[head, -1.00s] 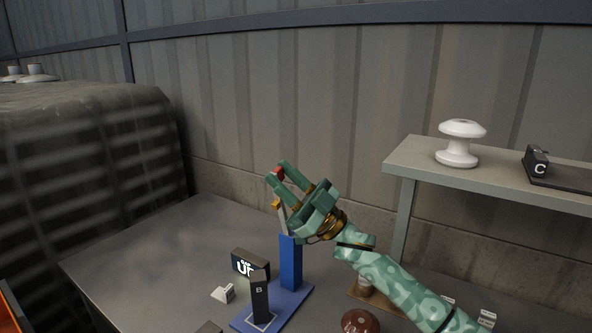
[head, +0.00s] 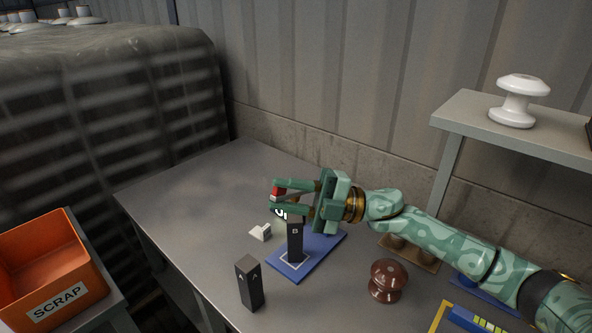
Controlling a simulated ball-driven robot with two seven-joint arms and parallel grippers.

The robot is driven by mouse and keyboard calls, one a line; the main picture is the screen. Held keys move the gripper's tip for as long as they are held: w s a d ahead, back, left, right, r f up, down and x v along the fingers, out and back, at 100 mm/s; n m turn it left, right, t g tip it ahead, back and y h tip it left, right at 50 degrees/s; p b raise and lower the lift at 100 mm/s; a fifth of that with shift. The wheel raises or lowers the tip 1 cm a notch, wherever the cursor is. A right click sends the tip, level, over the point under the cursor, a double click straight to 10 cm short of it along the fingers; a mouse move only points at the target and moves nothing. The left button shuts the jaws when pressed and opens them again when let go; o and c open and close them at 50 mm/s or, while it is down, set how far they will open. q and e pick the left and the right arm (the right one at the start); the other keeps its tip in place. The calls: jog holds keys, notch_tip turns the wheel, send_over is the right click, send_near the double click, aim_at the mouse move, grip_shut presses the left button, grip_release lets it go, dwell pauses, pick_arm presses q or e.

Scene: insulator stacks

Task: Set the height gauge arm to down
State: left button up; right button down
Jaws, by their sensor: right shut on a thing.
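The height gauge stands on a blue base plate (head: 325,247) on the grey table. Its blue post is hidden behind my right gripper and block B. The red end of the gauge arm (head: 277,192) shows between the fingers of my right gripper (head: 276,199), which is shut on it. The gripper points left, and the arm looks roughly level; most of it is hidden. The dark "UP" sign (head: 281,213) is mostly covered by the gripper. My left gripper is not in view.
Black block B (head: 295,241) stands on the blue plate, and dark block A (head: 249,284) in front of it. A small white label block (head: 261,232) and a brown insulator (head: 387,281) are nearby. An orange scrap bin (head: 53,272) is at left; a shelf (head: 465,117) is at right.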

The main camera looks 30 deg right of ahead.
jog(key=shift+s+a+f+n+g+h+p, duration=0.2)
jog(key=shift+f+n+h, duration=0.3)
jog(key=shift+f, duration=0.45)
jog(key=shift+w+a+f+n+g+h+p, duration=0.1)
jog(key=shift+a+f+n+g+h, duration=0.2)
jog(key=shift+f+n, duration=0.5)
jog(key=shift+s+a+f+n+g+h+p, duration=0.1)
jog(key=shift+f+n+g+h, duration=0.3)
jog(key=shift+f, duration=0.7)
jog(key=c, duration=1.3)
grip_release()
jog(key=p+v, duration=0.1)
jog(key=v, duration=1.5)
jog(key=shift+s+d, duration=0.2)
